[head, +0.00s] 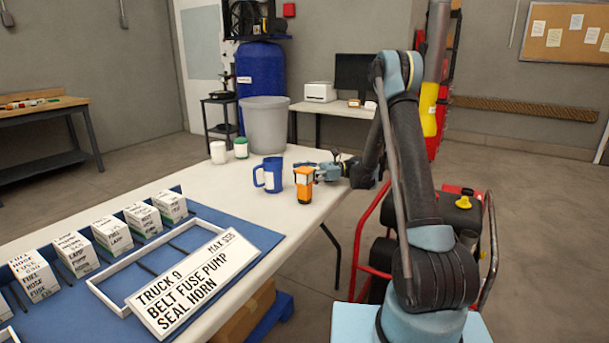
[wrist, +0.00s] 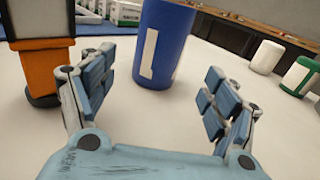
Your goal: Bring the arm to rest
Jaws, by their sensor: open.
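My arm (head: 405,150) reaches over the right part of the white table, bent at a high elbow. My gripper (head: 318,172) is low above the table top, beside an orange and black object (head: 304,186). In the wrist view my gripper (wrist: 158,95) is open, with its two padded fingers spread and nothing between them. A blue mug (wrist: 163,45) stands beyond the fingertips. The orange object (wrist: 42,72) stands just left of the left finger; I cannot tell whether they touch.
The blue mug (head: 269,175) stands left of the orange object. White and green-lidded containers (head: 241,148) and a grey bin (head: 265,125) stand behind. Labelled boxes (head: 142,218), an empty white tray (head: 205,225) and a sign (head: 193,283) lie on a blue mat. A red cart (head: 375,250) is beside the table.

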